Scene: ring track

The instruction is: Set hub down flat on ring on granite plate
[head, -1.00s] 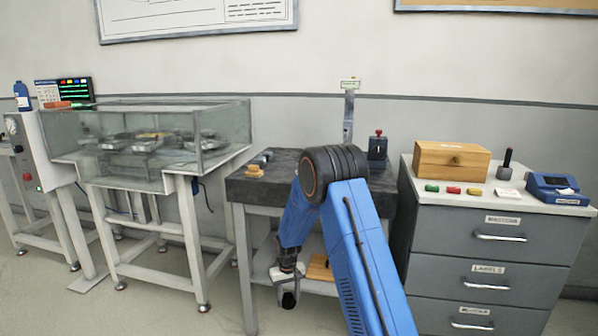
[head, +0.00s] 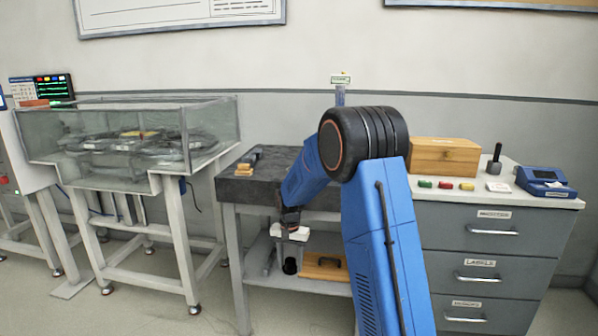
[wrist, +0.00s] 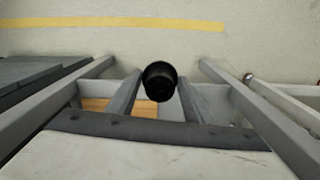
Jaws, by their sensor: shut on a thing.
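The hub (wrist: 160,82) is a black round piece. It sits between the two fingers of my gripper (wrist: 159,98) in the wrist view, and my gripper is shut on it. In the head view my gripper (head: 288,250) hangs in front of the dark granite plate (head: 238,188), below the plate's top, with the hub (head: 290,266) at its lower end. The hub is apart from the plate. My arm hides the right part of the plate. I cannot make out the ring on the part that shows.
Small orange and grey blocks (head: 248,160) lie at the plate's left. A lower shelf under it holds a wooden board (head: 322,266). A glass-walled tank (head: 130,140) stands left. A grey drawer cabinet (head: 490,240) stands right, carrying a wooden box (head: 445,155). The floor in front is open.

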